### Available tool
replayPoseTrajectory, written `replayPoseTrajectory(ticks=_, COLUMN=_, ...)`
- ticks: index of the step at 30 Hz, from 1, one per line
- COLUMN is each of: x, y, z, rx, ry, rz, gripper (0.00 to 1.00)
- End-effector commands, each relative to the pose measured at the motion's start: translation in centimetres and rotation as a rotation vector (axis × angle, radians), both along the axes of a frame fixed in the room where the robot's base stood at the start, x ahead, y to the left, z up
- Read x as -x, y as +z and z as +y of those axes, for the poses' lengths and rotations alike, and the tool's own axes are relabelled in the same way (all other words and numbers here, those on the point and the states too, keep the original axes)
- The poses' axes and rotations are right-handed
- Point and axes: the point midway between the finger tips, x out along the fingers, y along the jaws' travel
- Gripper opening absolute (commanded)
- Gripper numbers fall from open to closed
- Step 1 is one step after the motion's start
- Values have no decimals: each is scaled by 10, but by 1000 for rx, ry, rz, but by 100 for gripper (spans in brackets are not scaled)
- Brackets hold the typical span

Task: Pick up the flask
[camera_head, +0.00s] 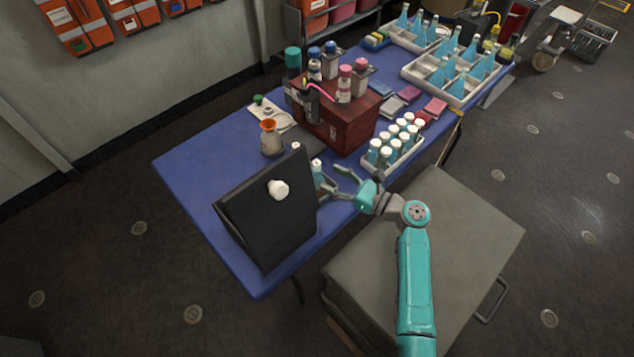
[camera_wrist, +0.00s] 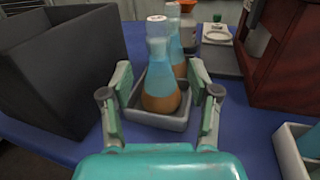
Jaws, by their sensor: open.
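The flask (camera_wrist: 161,75) is clear with blue and orange contents and a white cap. It stands upright in a small grey tray (camera_wrist: 152,122) in the wrist view. A second similar flask (camera_wrist: 178,50) stands right behind it. My gripper (camera_wrist: 160,85) is open, with one finger on each side of the near flask and no clear contact showing. In the head view my gripper (camera_head: 333,180) is low over the blue table, beside the flask's cap (camera_head: 316,163). The black box hides most of the flask and tray there.
The black box (camera_head: 252,222) stands close left of my gripper. A red-brown box (camera_head: 345,128) with bottles on it stands behind. A rack of white-capped vials (camera_head: 395,145) is to the right. A grey cabinet (camera_head: 450,235) lies under my arm. The blue table's (camera_head: 190,165) left end is bare.

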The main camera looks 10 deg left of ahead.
Motion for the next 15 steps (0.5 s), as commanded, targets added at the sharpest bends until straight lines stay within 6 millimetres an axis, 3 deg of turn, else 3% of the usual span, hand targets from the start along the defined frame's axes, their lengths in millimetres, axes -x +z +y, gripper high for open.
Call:
replayPoseTrajectory(ticks=7, x=-4, y=-1, z=13, rx=0, ry=1, rz=-1, gripper=61)
replayPoseTrajectory(ticks=15, x=-18, y=-1, z=47, rx=0, ry=2, rz=-1, gripper=61)
